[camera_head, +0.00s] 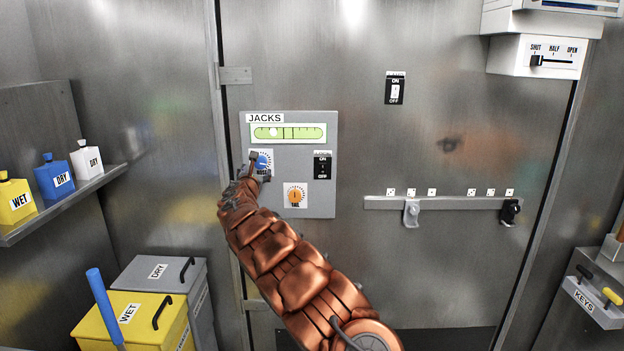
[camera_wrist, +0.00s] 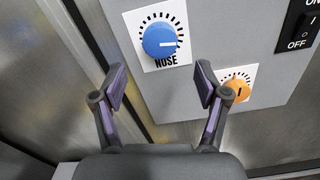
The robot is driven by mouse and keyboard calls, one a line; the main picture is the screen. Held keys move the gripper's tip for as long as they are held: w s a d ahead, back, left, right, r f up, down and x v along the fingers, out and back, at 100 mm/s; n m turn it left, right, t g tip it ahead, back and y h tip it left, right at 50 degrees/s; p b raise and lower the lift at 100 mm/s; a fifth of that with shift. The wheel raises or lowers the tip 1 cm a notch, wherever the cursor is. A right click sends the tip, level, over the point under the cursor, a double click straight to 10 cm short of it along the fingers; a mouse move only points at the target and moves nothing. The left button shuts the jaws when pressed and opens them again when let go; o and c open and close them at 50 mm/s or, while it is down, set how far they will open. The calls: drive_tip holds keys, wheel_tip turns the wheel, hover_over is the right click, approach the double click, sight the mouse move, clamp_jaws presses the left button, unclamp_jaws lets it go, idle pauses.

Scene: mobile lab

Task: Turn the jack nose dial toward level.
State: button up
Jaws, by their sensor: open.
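The grey JACKS panel (camera_head: 317,150) is on the metal wall. The blue NOSE dial (camera_head: 263,161) is partly hidden by my gripper (camera_head: 257,169) in the head view. In the wrist view, the blue dial (camera_wrist: 158,40) shows whole, its white pointer line aimed to the right. My gripper (camera_wrist: 161,80) is open and empty, with the dial beyond its fingertips and apart from them. The green level (camera_head: 289,133) on the panel shows its pale bubble left of the middle marks.
The orange tail dial (camera_head: 295,196) is below and right of the blue one; it shows near my right finger in the wrist view (camera_wrist: 237,90). A black ON/OFF switch (camera_head: 322,165) is on the panel's right. A rail (camera_head: 455,203) with hooks is further right.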

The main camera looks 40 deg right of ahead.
drive_tip(key=s+d+r+m+g+h, duration=0.1)
drive_tip(key=s+r+m+g, duration=0.1)
drive_tip(key=s+m, duration=0.3)
drive_tip(key=s+d+r+m+g, duration=0.1)
drive_tip(key=s+m+g, duration=0.3)
drive_tip(key=s, duration=0.7)
drive_tip(key=s+d+r+m+g+h, duration=0.1)
drive_tip(key=s+r+m+g, duration=0.2)
drive_tip(key=s+m, duration=0.3)
drive_tip(key=shift+s+h+b, duration=0.3)
drive_tip(key=shift+s, duration=1.3)
